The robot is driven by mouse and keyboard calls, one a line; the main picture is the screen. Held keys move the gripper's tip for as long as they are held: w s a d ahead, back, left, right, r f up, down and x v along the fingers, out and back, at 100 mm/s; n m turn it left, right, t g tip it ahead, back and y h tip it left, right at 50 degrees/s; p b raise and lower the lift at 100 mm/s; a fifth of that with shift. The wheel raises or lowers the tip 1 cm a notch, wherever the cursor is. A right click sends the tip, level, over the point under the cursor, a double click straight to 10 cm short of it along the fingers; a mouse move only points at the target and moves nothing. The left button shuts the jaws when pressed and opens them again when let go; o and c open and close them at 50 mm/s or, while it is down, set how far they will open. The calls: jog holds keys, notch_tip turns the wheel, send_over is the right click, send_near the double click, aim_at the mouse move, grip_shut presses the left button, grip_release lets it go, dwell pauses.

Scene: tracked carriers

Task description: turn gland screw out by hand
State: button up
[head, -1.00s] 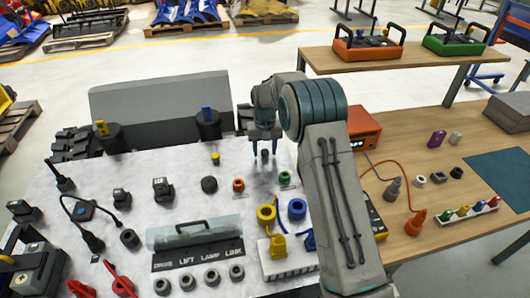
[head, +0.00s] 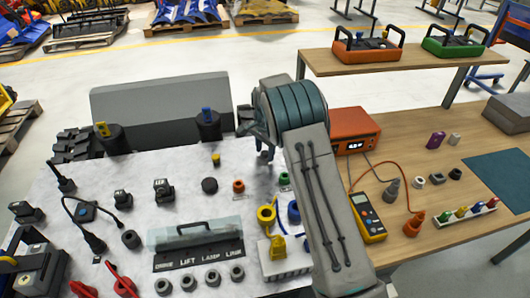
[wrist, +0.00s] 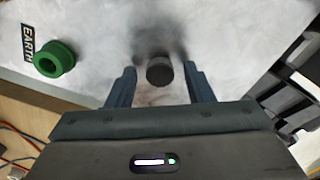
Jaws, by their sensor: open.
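A small dark round knob, which looks like the gland screw (wrist: 159,70), sits on the pale worktop surface in the wrist view. My gripper (wrist: 160,76) is open, with one finger on each side of the knob and a visible gap to each. Whether the fingers reach down to its height is hard to tell. In the head view my gripper (head: 264,158) is over the back part of the white-topped bench, and the knob is hard to make out there.
A green ring (wrist: 54,60) beside an EARTH label lies to the left in the wrist view. In the head view an orange ring (head: 239,186), a black cap (head: 209,185) and a yellow plug (head: 216,160) stand close by. An orange-topped meter box (head: 355,128) is on the wooden table.

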jog(key=shift+c, duration=0.4)
jog(key=c, duration=0.7)
jog(key=n, duration=0.3)
jog(key=shift+n, duration=0.4)
jog(key=shift+c, duration=0.2)
jog(key=n, duration=0.3)
jog(key=shift+n+b, duration=0.3)
jog(key=shift+n, duration=1.2)
jog(key=n, duration=0.9)
jog(key=shift+n+p, duration=0.3)
jog(key=shift+n, duration=0.1)
